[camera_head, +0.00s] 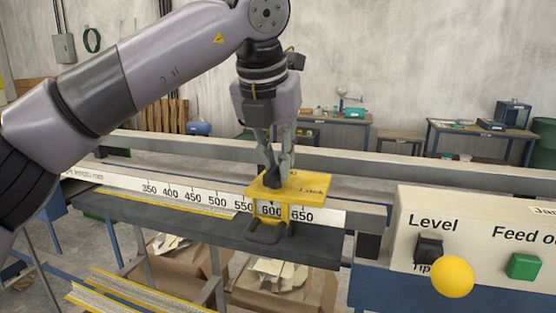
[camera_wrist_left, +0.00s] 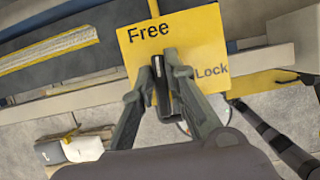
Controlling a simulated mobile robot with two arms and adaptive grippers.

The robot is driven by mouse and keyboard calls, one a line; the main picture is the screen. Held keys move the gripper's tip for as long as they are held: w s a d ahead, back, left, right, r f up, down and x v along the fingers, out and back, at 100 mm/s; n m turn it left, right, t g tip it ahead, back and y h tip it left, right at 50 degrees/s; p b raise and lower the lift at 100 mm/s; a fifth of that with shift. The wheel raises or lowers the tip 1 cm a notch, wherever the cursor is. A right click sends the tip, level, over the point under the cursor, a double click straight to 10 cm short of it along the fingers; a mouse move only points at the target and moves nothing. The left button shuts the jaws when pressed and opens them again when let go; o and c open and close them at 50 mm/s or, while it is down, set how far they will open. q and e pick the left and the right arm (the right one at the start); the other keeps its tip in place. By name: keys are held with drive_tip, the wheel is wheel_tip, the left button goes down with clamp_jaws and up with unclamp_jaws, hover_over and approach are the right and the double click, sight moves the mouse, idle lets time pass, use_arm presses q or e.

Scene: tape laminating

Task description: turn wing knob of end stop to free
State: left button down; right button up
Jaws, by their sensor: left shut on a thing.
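The yellow end stop (camera_head: 312,190) sits on the scale rail near the 600 mark. Its top plate shows in the left wrist view (camera_wrist_left: 199,40) with the words "Free" at the left and "Lock" at the right. The dark wing knob (camera_head: 272,177) stands on the plate, and in the left wrist view the wing knob (camera_wrist_left: 162,88) lies between the fingers, pointing up between the two words, nearer "Free". My left gripper (camera_head: 276,168) comes down from above and is shut on the wing knob. Its fingers also show in the left wrist view (camera_wrist_left: 165,80). My right gripper is not in view.
The white scale (camera_head: 190,193) runs along the rail. A control panel (camera_head: 480,225) with a black Level switch (camera_head: 428,249), a yellow knob (camera_head: 452,277) and a green button (camera_head: 524,266) stands at the right. Cardboard boxes (camera_head: 312,293) stand below the rail.

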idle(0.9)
use_arm(q)
drive_tip(key=c, duration=1.6)
unclamp_jaws()
drive_tip(key=shift+w+a+f, duration=0.1)
drive_tip(key=shift+c, duration=0.2)
drive_tip(key=v, duration=1.2)
